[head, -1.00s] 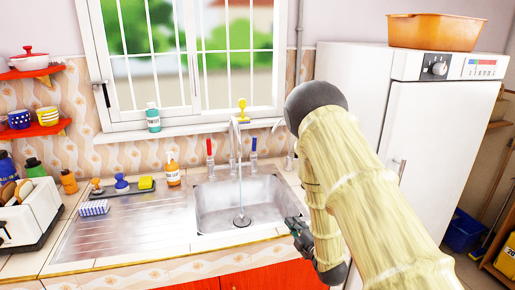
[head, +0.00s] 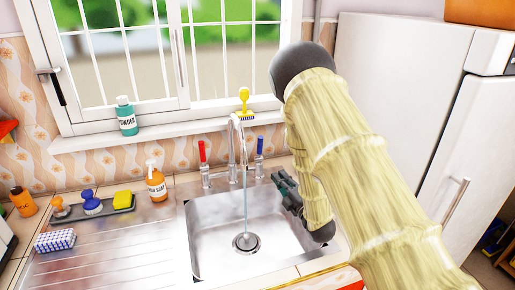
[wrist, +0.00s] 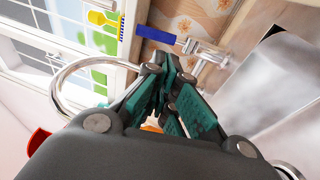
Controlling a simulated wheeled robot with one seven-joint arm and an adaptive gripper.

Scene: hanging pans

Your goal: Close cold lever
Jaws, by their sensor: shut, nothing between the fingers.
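The blue cold lever (head: 260,145) stands upright on the right of the tap; it also shows in the wrist view (wrist: 156,35), just beyond my fingertips. The red lever (head: 202,151) stands upright on the tap's left. The chrome spout (head: 233,140) rises between them, and a stream of water (head: 245,190) falls into the sink. My gripper (head: 279,180) is over the right side of the sink, in front of and below the blue lever. In the wrist view my gripper (wrist: 166,66) has its green-padded fingers shut and empty. I see a gap between the fingertips and the lever.
The metal sink (head: 205,243) lies below my gripper. A yellow brush (head: 245,103) and a green powder bottle (head: 126,118) stand on the window sill. An orange soap bottle (head: 156,184) stands left of the tap. A white fridge (head: 395,105) is at the right.

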